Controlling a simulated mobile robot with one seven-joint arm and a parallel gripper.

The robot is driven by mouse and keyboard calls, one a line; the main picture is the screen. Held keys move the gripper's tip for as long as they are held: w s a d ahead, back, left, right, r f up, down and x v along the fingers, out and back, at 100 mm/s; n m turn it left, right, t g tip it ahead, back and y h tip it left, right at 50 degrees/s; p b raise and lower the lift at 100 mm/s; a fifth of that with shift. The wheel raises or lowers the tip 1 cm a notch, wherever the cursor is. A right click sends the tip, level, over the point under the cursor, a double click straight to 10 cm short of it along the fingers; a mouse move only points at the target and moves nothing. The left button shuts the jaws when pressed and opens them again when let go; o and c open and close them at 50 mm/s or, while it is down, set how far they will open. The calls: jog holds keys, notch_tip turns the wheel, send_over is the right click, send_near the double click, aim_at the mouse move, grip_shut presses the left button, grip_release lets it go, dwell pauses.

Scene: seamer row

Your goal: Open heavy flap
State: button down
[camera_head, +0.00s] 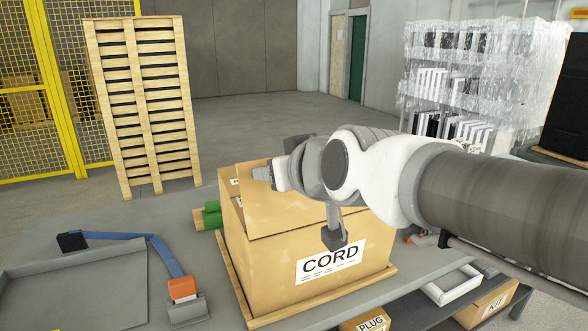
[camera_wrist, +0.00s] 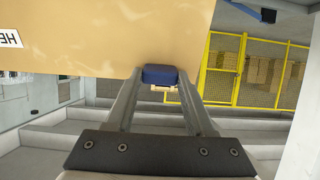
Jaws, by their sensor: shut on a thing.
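A cardboard box (camera_head: 280,275) labelled CORD sits on a pallet base, with its top partly hidden behind my arm. A cardboard flap (camera_head: 280,212) stands raised at its top. In the wrist view a large cardboard flap (camera_wrist: 120,35) fills the upper left, with part of a label reading HE at its left edge, upside down. My gripper (camera_head: 264,174) is at the flap's upper edge. In the wrist view my gripper (camera_wrist: 162,92) is shut on the flap's edge, where a small blue piece (camera_wrist: 160,74) shows between the fingertips.
Boxes labelled PLUG (camera_head: 370,322) and KIT (camera_head: 490,305) stand lower right. A tall pallet stack (camera_head: 140,100) and wrapped rack (camera_head: 470,85) stand behind.

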jog(key=shift+f, duration=0.1)
jog(key=shift+c, duration=1.2)
grip_release()
jog(key=p+v, duration=0.3)
jog(key=v, duration=1.4)
jog(key=shift+s+p, duration=0.15)
jog(key=shift+p, duration=0.2)
jog(key=shift+d, duration=0.1)
